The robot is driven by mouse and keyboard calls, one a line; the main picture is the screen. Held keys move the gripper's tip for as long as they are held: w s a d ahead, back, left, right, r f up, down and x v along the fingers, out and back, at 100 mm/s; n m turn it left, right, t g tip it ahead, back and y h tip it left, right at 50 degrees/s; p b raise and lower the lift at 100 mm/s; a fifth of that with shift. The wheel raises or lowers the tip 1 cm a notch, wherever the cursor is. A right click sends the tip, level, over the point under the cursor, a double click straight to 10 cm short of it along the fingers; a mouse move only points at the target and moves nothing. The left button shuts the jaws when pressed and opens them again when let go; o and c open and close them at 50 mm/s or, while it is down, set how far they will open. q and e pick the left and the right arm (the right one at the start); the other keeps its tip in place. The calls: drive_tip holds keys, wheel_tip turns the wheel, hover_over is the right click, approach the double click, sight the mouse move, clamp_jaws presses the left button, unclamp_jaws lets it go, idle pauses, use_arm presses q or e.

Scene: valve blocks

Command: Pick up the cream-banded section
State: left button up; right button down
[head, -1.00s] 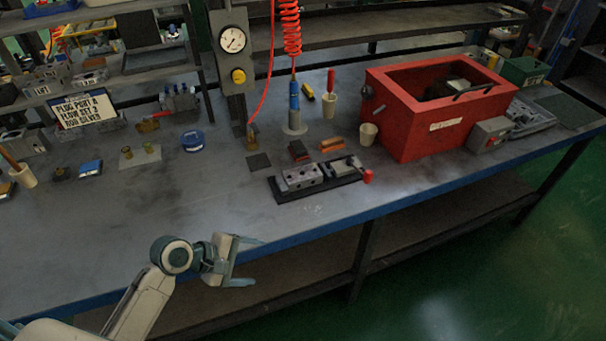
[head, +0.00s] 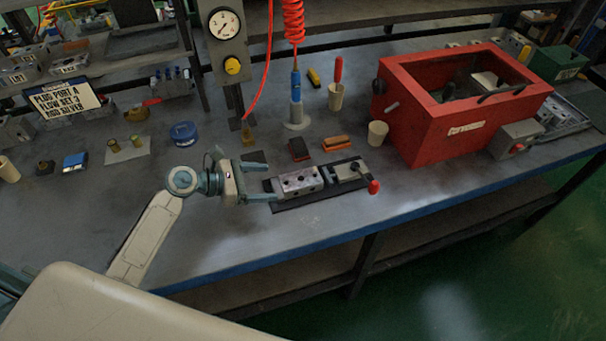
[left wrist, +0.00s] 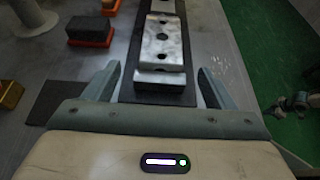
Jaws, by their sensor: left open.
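My left gripper (head: 271,182) is open, at the left end of a dark rail fixture (head: 318,196). A silver metal block (head: 300,181) with holes sits on the rail just beyond its fingertips. In the left wrist view the open fingers (left wrist: 160,70) straddle the rail's near end, with the silver block (left wrist: 162,42) ahead between them. A second grey block (head: 347,171) sits farther right on the rail, near a red knob (head: 374,187). I cannot make out a cream band on any block. My right gripper is not in view.
A red open box (head: 435,130) stands to the right. A blue-and-grey tool on a red coiled hose (head: 295,100), cups and two brush-like blocks (head: 336,143) stand behind the rail. A sign (head: 62,98) and shelf parts are at left. The front-left bench is mostly clear.

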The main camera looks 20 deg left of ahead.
sight(290, 181)
use_arm(q)
drive_tip(key=x, duration=0.3)
drive_tip(key=shift+s+d, duration=0.1)
drive_tip(key=shift+d, duration=0.2)
drive_tip(key=shift+w+d+f, duration=0.1)
drive_tip(key=shift+w+d, duration=0.1)
drive_tip(key=shift+p+x, duration=0.65)
drive_tip(key=shift+x, duration=0.25)
drive_tip(key=x, duration=0.2)
drive_tip(key=shift+w+d+p, duration=0.2)
drive_tip(key=shift+w+p, duration=0.05)
drive_tip(key=shift+p, duration=0.05)
drive_tip(key=shift+w+d+f, duration=0.2)
drive_tip(key=shift+w+d, duration=0.05)
drive_tip(key=shift+d, duration=0.15)
drive_tip(key=c, duration=1.3)
drive_tip(key=shift+c, duration=1)
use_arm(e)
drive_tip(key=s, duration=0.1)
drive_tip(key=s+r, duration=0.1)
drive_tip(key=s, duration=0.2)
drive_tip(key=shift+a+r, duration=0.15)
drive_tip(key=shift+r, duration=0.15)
use_arm(q)
drive_tip(key=shift+r, duration=0.1)
